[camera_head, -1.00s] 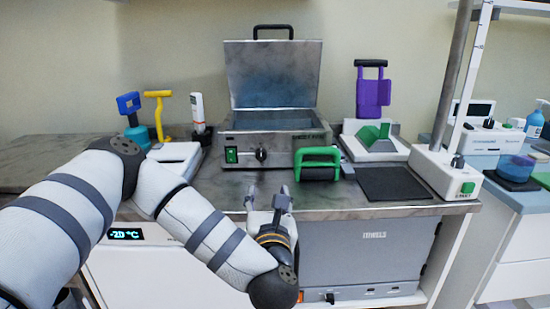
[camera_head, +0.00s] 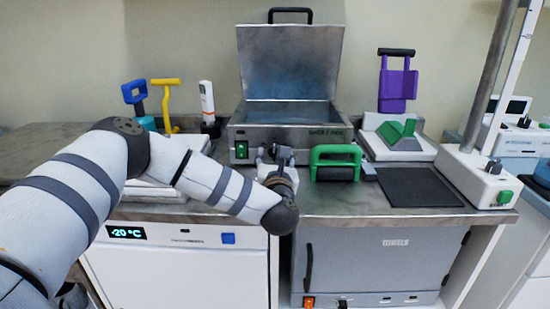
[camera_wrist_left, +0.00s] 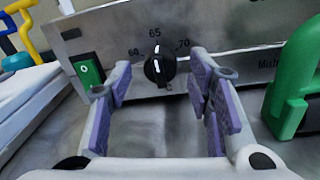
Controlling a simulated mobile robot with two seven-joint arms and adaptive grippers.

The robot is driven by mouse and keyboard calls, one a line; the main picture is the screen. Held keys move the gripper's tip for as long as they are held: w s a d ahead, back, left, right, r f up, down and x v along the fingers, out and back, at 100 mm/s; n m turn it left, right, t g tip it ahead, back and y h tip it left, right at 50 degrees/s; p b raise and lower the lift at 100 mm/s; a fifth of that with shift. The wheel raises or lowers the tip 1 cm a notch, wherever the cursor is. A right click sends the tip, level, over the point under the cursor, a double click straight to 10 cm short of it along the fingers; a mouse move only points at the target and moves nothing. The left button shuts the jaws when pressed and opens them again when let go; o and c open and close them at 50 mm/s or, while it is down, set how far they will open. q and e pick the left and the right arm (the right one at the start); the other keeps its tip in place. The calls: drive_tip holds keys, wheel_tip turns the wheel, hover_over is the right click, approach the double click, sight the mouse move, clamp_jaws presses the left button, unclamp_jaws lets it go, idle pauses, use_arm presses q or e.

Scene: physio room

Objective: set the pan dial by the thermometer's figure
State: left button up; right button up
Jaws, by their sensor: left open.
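The steel pan (camera_head: 290,117) stands at the back of the counter with its lid raised. In the left wrist view its black dial (camera_wrist_left: 160,69) sits below a scale marked 60, 65 and 70, with its white line near 65. My left gripper (camera_head: 273,156) is open in front of the dial, fingers either side of it in the wrist view, not visibly gripping it. It hides the dial in the head view. A white upright handheld device (camera_head: 207,98), probably the thermometer, stands left of the pan; its figure is too small to read. My right gripper is out of view.
A green switch (camera_wrist_left: 88,71) is left of the dial. A green-handled roller (camera_head: 336,163) stands close right of my gripper. A dark mat (camera_head: 418,187) lies further right. A white cabinet below shows -20 °C (camera_head: 127,233).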

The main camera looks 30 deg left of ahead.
use_arm(q)
clamp_jaws()
drive_tip(key=shift+n, duration=0.4)
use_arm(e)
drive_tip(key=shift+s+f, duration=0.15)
use_arm(q)
drive_tip(key=shift+f+n+b, duration=0.15)
drive_tip(key=shift+n+b, duration=0.35)
drive_tip(key=shift+n, duration=0.5)
drive_tip(key=n+b, duration=0.1)
drive_tip(key=n, duration=0.2)
drive_tip(key=shift+n, duration=0.3)
drive_tip(key=n+b, duration=0.2)
drive_tip(key=n, duration=0.1)
drive_tip(key=shift+n+h+b, duration=0.3)
drive_tip(key=shift+b, duration=0.05)
drive_tip(key=shift+r+n+b, duration=0.25)
drive_tip(key=shift+n+b, duration=0.3)
drive_tip(key=shift+n, duration=0.25)
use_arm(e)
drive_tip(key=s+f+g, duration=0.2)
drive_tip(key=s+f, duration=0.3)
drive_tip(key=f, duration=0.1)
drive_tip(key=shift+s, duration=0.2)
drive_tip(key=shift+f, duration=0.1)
